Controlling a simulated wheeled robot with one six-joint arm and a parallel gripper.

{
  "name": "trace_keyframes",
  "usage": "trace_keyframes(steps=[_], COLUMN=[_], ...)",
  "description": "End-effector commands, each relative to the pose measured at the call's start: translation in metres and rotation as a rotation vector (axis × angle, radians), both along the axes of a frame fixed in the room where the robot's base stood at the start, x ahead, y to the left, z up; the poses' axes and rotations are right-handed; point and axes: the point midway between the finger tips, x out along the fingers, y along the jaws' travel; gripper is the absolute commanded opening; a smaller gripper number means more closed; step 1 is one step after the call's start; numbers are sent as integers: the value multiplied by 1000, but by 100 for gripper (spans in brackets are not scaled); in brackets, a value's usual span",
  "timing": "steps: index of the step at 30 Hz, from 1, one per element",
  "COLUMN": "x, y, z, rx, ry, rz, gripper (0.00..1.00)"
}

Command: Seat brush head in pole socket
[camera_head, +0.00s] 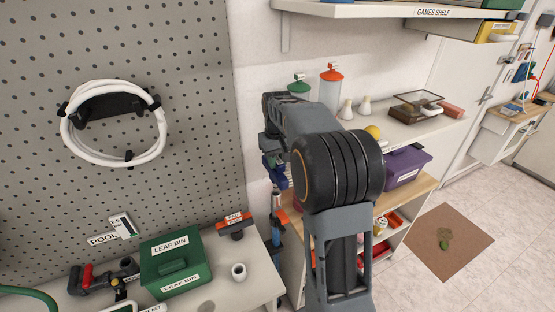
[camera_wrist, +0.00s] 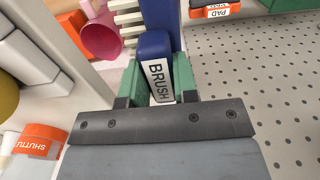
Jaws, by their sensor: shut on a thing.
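In the wrist view my gripper (camera_wrist: 160,82) is shut on a blue brush head (camera_wrist: 154,46), with a green finger on either side. A white label on it reads BRUSH. A blue bar extends beyond it toward the top edge. In the head view, a blue piece (camera_head: 276,170) shows below my wrist, partly hidden by my arm. Under it stands a narrow grey and blue upright (camera_head: 276,222), between the white table and the shelf unit. I cannot tell whether this upright is the pole socket, or whether the brush head touches it.
A green leaf bin (camera_head: 175,262), an orange-topped PAD piece (camera_head: 236,224) and a small white cup (camera_head: 239,271) stand on the white table at left. Pegboard rises behind. Shelves at right hold a purple box (camera_head: 405,166) and bottles. Floor at right is mostly clear.

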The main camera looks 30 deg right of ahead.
Motion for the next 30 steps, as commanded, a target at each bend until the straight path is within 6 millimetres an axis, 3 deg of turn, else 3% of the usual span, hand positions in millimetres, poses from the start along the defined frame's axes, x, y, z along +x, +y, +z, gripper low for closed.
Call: trace_keyframes(steps=[30], x=[0], y=[0], z=[-19], rx=[0], ry=[-1], rz=[0], gripper=[0])
